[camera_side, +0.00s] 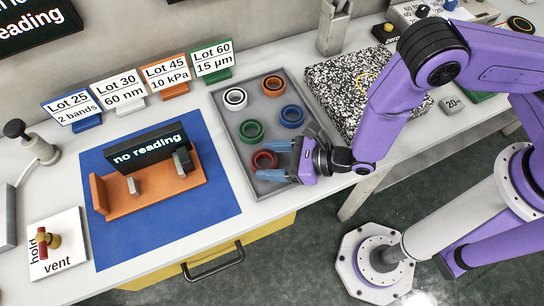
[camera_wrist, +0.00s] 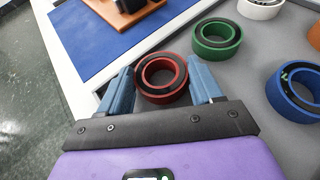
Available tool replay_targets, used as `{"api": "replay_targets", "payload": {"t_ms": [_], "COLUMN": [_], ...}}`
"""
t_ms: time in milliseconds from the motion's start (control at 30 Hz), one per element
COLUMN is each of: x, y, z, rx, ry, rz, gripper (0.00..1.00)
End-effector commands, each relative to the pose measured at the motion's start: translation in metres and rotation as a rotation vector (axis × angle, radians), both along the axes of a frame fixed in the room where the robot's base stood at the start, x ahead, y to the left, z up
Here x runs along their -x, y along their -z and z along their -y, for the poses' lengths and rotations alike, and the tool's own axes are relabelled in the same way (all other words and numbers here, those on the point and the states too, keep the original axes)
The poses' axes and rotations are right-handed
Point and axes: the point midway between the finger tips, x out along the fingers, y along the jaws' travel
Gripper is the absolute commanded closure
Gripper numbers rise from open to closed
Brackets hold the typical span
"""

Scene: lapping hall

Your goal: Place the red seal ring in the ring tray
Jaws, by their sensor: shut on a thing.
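The red seal ring (camera_side: 264,161) is at the near left corner of the grey ring tray (camera_side: 268,110); it also shows in the wrist view (camera_wrist: 161,79). My gripper (camera_side: 269,160) reaches in from the right, its blue fingers on opposite sides of the ring and shut on it. In the wrist view the ring sits between the fingertips (camera_wrist: 161,82), lying flat. The ring is over the tray floor (camera_wrist: 258,65); I cannot tell whether it touches it. Part of the tray's near right side is hidden by my gripper.
The tray also holds green (camera_side: 251,131), blue (camera_side: 292,116), white (camera_side: 235,98) and orange (camera_side: 273,86) rings. Left is a blue mat (camera_side: 220,203) with an orange stand (camera_side: 150,199) and a "no reading" display (camera_side: 150,150). A speckled plate (camera_side: 335,85) lies right. Lot signs (camera_side: 166,76) stand behind.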

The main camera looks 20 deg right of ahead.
Motion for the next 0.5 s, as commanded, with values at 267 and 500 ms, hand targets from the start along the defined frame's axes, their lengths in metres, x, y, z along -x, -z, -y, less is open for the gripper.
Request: {"api": "replay_targets", "payload": {"t_ms": [267, 500], "x": [0.0001, -0.0001], "y": [0.0004, 0.0], "z": [-0.0001, 0.0001], "rx": [0.0, 0.0], "ry": [0.0, 0.0], "rz": [0.0, 0.0], "gripper": [0.1, 0.1]}}
